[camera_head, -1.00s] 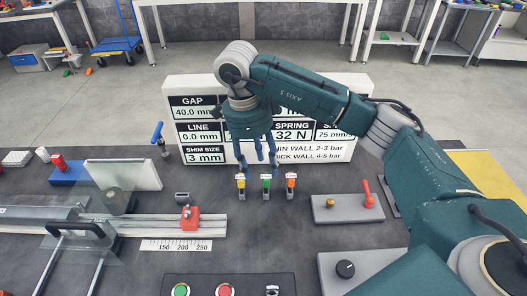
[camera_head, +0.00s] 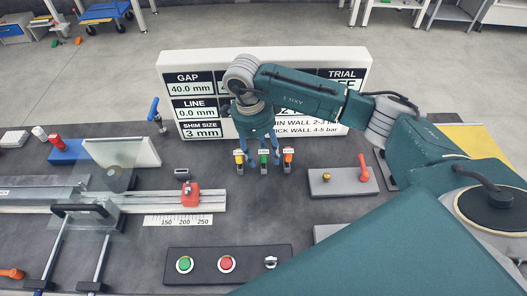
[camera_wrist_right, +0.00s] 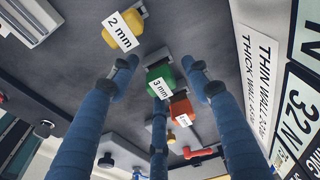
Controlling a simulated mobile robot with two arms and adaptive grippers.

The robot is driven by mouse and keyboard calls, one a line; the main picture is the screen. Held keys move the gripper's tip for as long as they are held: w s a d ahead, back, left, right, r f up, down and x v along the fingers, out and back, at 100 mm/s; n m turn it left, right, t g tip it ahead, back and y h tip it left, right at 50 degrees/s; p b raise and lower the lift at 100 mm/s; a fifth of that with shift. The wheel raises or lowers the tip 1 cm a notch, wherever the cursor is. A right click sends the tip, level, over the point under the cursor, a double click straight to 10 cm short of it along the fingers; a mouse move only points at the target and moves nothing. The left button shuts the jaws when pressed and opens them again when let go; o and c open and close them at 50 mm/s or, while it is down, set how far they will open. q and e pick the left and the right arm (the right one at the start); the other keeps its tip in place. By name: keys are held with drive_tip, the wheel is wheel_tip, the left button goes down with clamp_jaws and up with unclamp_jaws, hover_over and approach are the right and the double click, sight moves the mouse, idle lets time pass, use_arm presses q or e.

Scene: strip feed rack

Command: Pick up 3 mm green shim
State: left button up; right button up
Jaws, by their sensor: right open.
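The green shim (camera_head: 264,159) stands in the middle of a short row on the dark table, between a yellow shim (camera_head: 239,158) and an orange shim (camera_head: 288,158). In the right wrist view the green shim (camera_wrist_right: 160,78) carries a "3 mm" label, and the yellow shim (camera_wrist_right: 122,30) reads "2 mm". The orange shim (camera_wrist_right: 181,112) lies on its other side. My right gripper (camera_head: 262,160) is open over the row. Its blue fingers surround the green shim in the wrist view; contact cannot be told. My left gripper is not in view.
A white display board (camera_head: 175,62) stands close behind the row. A grey block with a red lever (camera_head: 340,183) is to the right. A rail with a red clamp (camera_head: 190,195) is to the left, and a button panel (camera_head: 205,264) is in front.

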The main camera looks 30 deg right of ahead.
drive_tip(key=shift+d+f, duration=0.1)
drive_tip(key=shift+f, duration=0.7)
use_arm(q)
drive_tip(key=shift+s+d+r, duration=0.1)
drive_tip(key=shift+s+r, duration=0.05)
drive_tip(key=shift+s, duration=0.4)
use_arm(e)
clamp_jaws()
